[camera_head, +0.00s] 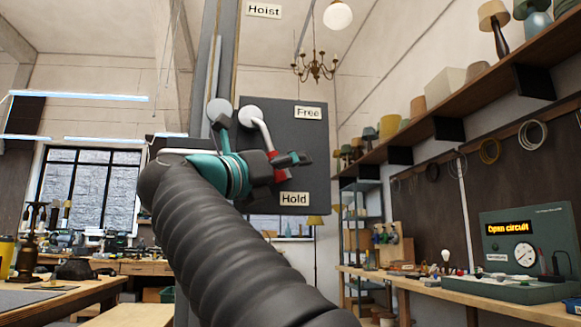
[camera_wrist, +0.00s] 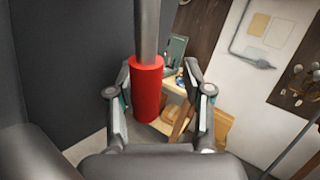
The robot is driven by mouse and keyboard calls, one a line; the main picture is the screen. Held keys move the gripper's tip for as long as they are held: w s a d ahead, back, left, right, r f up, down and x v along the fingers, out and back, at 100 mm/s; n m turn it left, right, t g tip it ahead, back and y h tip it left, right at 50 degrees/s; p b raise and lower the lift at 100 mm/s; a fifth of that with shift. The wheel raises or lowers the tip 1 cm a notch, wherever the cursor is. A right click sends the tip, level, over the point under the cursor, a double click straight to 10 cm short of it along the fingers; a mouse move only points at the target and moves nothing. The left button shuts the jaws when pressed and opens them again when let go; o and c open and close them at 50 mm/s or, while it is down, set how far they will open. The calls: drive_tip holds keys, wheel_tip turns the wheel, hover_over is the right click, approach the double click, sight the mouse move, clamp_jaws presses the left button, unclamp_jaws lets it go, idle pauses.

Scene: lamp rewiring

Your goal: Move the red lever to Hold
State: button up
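The lever's red grip (camera_head: 278,173) is on a pale bar (camera_head: 263,135) that slants down and right from a round white pivot (camera_head: 250,116) on a dark panel (camera_head: 285,135). The grip is below the Free label (camera_head: 308,113) and just above the Hold label (camera_head: 295,198). My gripper (camera_head: 292,159) is at the grip and partly covers it in the head view. In the wrist view the red grip (camera_wrist: 147,90) stands between the two spread fingers of my gripper (camera_wrist: 158,76), nearer the left one. A gap shows on the right; contact on the left is unclear.
A Hoist label (camera_head: 263,10) is above the panel. A workbench with a tester (camera_head: 525,258) reading "Open circuit" is at the right. A chandelier (camera_head: 314,67) hangs behind. In the wrist view the dark panel (camera_wrist: 90,60) is close on the left.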

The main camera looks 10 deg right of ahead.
drive_tip(key=shift+s, duration=0.1)
drive_tip(key=v, duration=1.2)
idle(0.4)
